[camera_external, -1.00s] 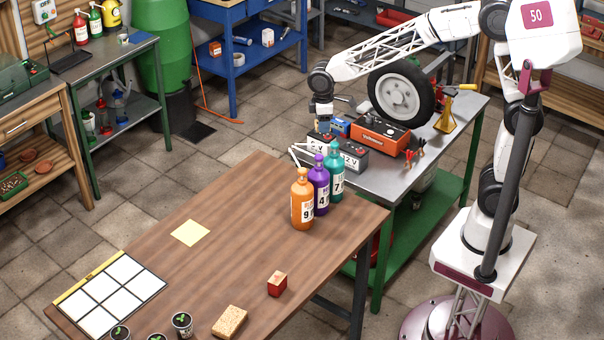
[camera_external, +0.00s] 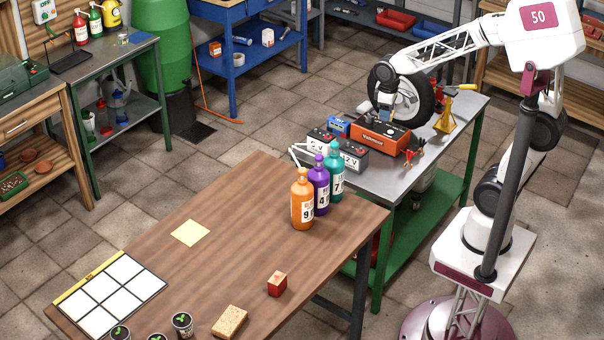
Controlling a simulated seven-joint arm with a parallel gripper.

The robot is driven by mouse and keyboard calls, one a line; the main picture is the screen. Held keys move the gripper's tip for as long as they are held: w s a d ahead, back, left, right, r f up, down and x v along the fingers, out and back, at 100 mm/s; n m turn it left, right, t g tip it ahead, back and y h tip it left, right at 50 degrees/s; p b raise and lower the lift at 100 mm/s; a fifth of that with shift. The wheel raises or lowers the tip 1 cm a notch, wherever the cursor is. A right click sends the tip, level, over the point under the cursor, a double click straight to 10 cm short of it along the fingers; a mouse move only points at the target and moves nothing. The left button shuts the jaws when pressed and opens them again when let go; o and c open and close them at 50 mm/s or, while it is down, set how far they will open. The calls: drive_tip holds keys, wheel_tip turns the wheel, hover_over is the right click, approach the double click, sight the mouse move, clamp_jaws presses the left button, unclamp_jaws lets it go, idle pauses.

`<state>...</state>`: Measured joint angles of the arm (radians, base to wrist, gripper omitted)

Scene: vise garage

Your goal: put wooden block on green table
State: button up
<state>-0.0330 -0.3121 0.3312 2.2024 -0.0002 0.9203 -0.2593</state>
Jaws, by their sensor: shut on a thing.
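A small red block with a tan, wood-like top (camera_external: 277,284) sits on the brown wooden table, near its right edge. A table with a grey metal top and green legs and shelf (camera_external: 462,130) stands behind the brown table. My gripper (camera_external: 385,115) points down over this table, close to the orange-red charger box. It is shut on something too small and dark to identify. Another green-legged table (camera_external: 142,50) stands at the upper left.
Around my gripper are the charger box (camera_external: 380,137), two batteries (camera_external: 350,155), a tyre (camera_external: 415,105), a yellow stand (camera_external: 446,118) and red clamps (camera_external: 412,155).

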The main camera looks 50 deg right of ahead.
drive_tip(key=shift+s+d+f+m, duration=1.6)
drive_tip(key=shift+s+d, duration=2.45)
drive_tip(key=shift+s, duration=1.3)
wheel_tip(320, 180, down, 23)
drive_tip(key=shift+f, duration=0.2)
drive_tip(key=shift+w, duration=0.2)
hover_over(382, 167)
drive_tip(key=shift+s+f, duration=0.1)
drive_tip(key=shift+f, duration=0.65)
drive_tip(key=shift+f, duration=1.75)
drive_tip(key=shift+f, duration=0.15)
